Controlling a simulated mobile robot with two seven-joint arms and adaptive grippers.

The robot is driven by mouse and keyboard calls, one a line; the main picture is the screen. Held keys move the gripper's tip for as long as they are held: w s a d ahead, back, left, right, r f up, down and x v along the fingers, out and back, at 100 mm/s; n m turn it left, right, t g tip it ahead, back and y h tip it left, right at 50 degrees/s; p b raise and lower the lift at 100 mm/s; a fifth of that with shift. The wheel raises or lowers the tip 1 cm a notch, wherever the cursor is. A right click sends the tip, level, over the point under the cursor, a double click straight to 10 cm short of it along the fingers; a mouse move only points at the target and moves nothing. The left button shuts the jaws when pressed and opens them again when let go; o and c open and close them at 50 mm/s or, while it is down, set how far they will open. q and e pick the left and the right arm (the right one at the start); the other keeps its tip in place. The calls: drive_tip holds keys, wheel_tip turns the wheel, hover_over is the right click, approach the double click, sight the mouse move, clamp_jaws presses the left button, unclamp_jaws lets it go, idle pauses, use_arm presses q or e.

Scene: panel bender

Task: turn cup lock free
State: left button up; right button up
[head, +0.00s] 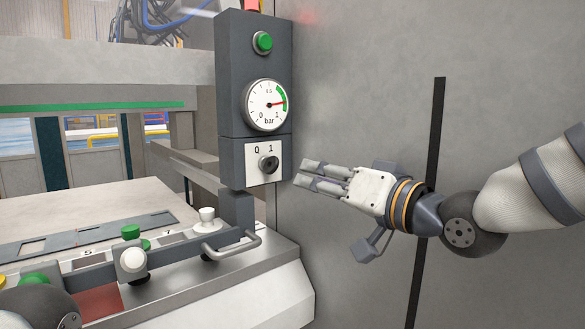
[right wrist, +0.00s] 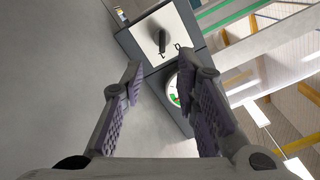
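The lock is a small dark rotary knob (head: 268,163) on a white plate (head: 252,175) low on the grey control box. The plate carries a round mark and a 1 above the knob. In the right wrist view the knob (right wrist: 161,41) stands out from its plate, beyond the fingertips. My right gripper (head: 301,173) is to the right of the plate, pointing left at it, apart from the knob. Its fingers (right wrist: 160,68) are spread with nothing between them. My left gripper is not in view.
Above the knob are a pressure gauge (head: 266,105) and a green button (head: 262,43). Below stands a metal ledge with a bar handle (head: 240,246), a white knob (head: 207,220) and green buttons (head: 130,232). A plain grey wall (head: 370,90) lies behind my right arm.

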sight(277, 166)
drive_tip(key=x, duration=1.1)
drive_tip(key=shift+w+a+r, duration=0.15)
drive_tip(key=shift+a, duration=0.1)
clamp_jaws()
